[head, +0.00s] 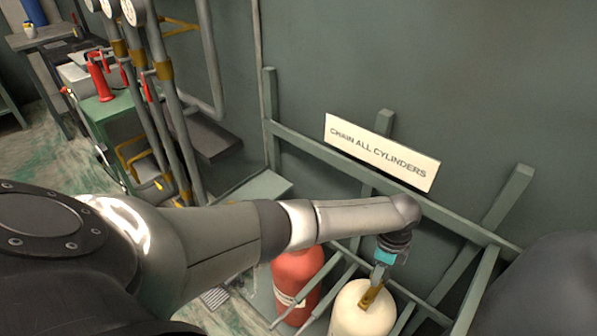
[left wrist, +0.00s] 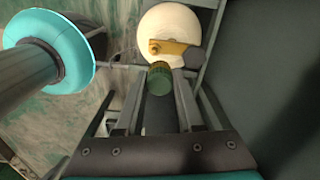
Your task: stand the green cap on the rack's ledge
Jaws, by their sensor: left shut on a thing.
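My left gripper (head: 375,281) reaches down over the cream cylinder (head: 358,318) in the rack (head: 340,160). In the left wrist view, the fingers of my left gripper (left wrist: 159,88) are shut on the green cap (left wrist: 159,78), a short ribbed piece. The cap appears close beside the brass valve (left wrist: 172,48) on top of the cream cylinder (left wrist: 163,20); I cannot tell whether they touch. In the head view the cap cannot be made out. A flat green ledge (head: 262,188) shows at the rack's left end, and it looks bare. My right gripper is not in view.
A red cylinder (head: 298,280) stands left of the cream one, behind slanted rack bars. A sign (head: 382,152) reading "CHAIN ALL CYLINDERS" is on the rack's upper rail. Grey pipes with gauges (head: 165,90) stand at the left, near a green bench (head: 108,105).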

